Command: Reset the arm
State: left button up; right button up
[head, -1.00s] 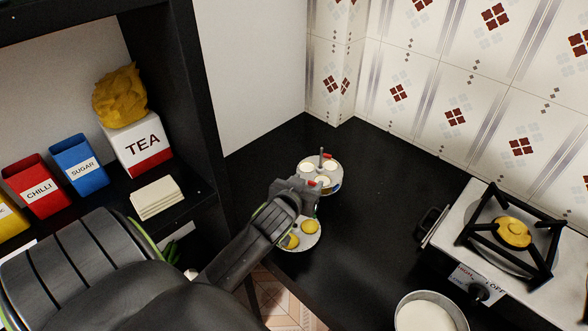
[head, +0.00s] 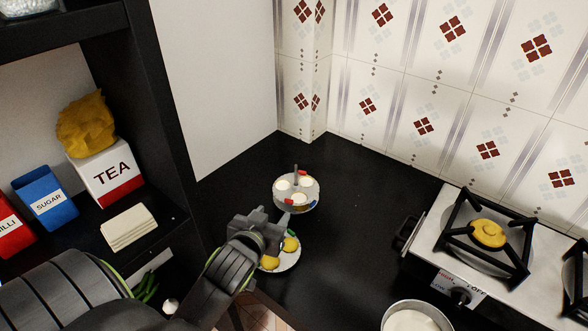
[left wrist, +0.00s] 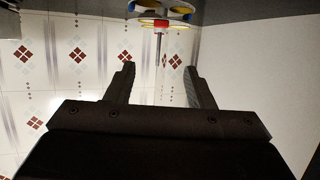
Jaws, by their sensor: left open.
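My left gripper (head: 272,222) is in the middle of the head view, above the black counter and over a white plate (head: 290,262) with yellow, lemon-like pieces, partly hiding it. Its two fingers show apart and empty in the left wrist view (left wrist: 158,82). A round tiered rack (head: 309,192) with small white-topped cups stands just beyond the gripper. The rack also shows at the top of the left wrist view (left wrist: 165,24), beyond the open fingers. I cannot tell whether the gripper touches anything. My right gripper is not in view.
A white stove (head: 452,245) with black grates and a yellow piece (head: 487,233) on one burner is at the right. A pot (head: 415,318) of white contents sits at the bottom. A dark shelf at the left holds a tea box (head: 105,174) and canisters. Counter between is clear.

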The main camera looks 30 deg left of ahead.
pick_arm(q)
jog(key=s+f+g, duration=0.1)
jog(key=s+f, duration=0.1)
jog(key=s+f+g, duration=0.2)
jog(key=s, duration=0.1)
jog(key=s+f+g, duration=0.1)
jog(key=s+f, duration=0.1)
jog(key=s, duration=0.1)
jog(key=shift+s+d+f+m+h, duration=0.1)
jog(key=shift+d+f+m+h, duration=0.05)
jog(key=shift+f+m+h, duration=0.2)
jog(key=s+d+f+m+g+h, duration=0.1)
jog(key=s+f+g, duration=0.15)
jog(key=s, duration=0.35)
jog(key=s+d+f+m+g, duration=0.1)
jog(key=s+f+g, duration=0.15)
jog(key=s, duration=0.45)
notch_tip(320, 180, down, 24)
jog(key=a+g, duration=0.1)
jog(key=g, duration=0.1)
jog(key=s+d+f+g+h, duration=0.1)
jog(key=s+f, duration=1.3)
jog(key=f, duration=0.2)
jog(key=shift+s+f, duration=0.15)
jog(key=shift+s, duration=0.1)
